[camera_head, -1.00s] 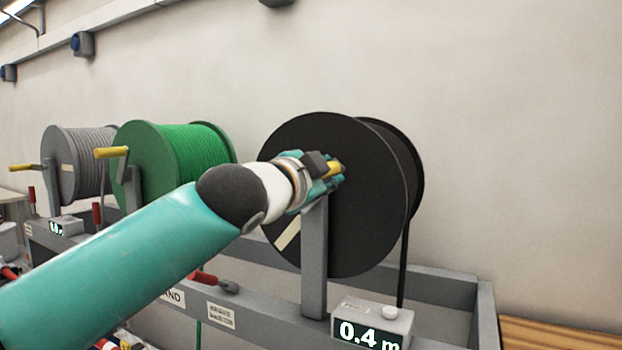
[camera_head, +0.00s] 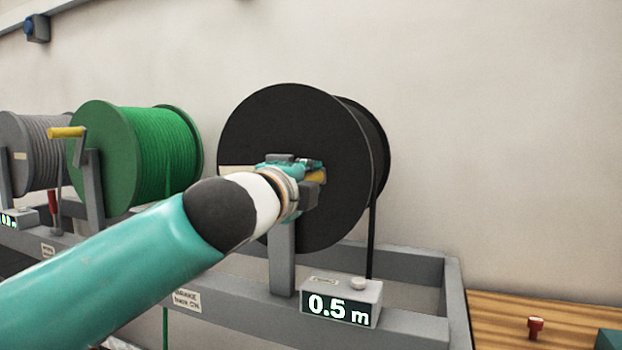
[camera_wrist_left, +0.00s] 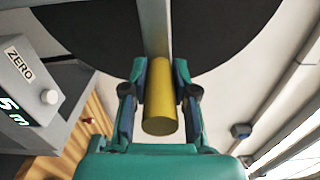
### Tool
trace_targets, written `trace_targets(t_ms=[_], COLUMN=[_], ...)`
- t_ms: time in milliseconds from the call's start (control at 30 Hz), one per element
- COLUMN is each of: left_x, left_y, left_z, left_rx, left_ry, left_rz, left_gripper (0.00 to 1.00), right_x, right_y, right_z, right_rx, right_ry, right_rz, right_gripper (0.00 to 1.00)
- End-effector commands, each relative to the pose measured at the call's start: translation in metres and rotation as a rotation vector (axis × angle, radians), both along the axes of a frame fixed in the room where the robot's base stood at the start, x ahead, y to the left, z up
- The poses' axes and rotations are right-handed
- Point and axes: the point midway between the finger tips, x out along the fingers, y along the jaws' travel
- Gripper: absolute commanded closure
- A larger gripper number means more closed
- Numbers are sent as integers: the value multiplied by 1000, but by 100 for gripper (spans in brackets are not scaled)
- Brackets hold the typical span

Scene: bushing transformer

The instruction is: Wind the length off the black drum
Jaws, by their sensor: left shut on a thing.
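The black drum (camera_head: 270,120) stands on a grey rack, with a black length hanging from it (camera_head: 372,235) behind the meter box. The meter (camera_head: 340,302) reads 0.5 m. My left gripper (camera_head: 312,178) is at the front face of the drum, shut on the yellow crank handle (camera_head: 318,176). In the left wrist view the yellow handle (camera_wrist_left: 160,105) lies between the two fingers of my left gripper (camera_wrist_left: 160,100). The black drum face (camera_wrist_left: 90,35) is behind it. My right gripper is in neither view.
A green drum (camera_head: 105,150) with its own yellow crank and a grey drum (camera_head: 30,145) stand to the left. The rack's grey frame (camera_head: 455,300) ends at the right, beside a wooden top (camera_head: 500,310) with a small red item (camera_head: 535,327).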

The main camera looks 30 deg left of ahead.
Motion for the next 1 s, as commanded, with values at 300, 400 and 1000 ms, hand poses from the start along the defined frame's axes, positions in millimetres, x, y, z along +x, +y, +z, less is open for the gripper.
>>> trace_targets(t_ms=[300, 400, 1000], left_x=[2, 2, 1], left_y=[-3, -2, -1], left_z=[-10, -10, -7], left_rx=[-7, -7, -6], left_ry=[9, 9, 4], left_rz=[-3, -3, -1], left_gripper=[100, 100, 47], right_x=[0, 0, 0], right_y=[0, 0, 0], right_z=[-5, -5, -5], right_rx=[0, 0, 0], right_ry=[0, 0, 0], right_rz=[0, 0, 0], right_gripper=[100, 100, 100])
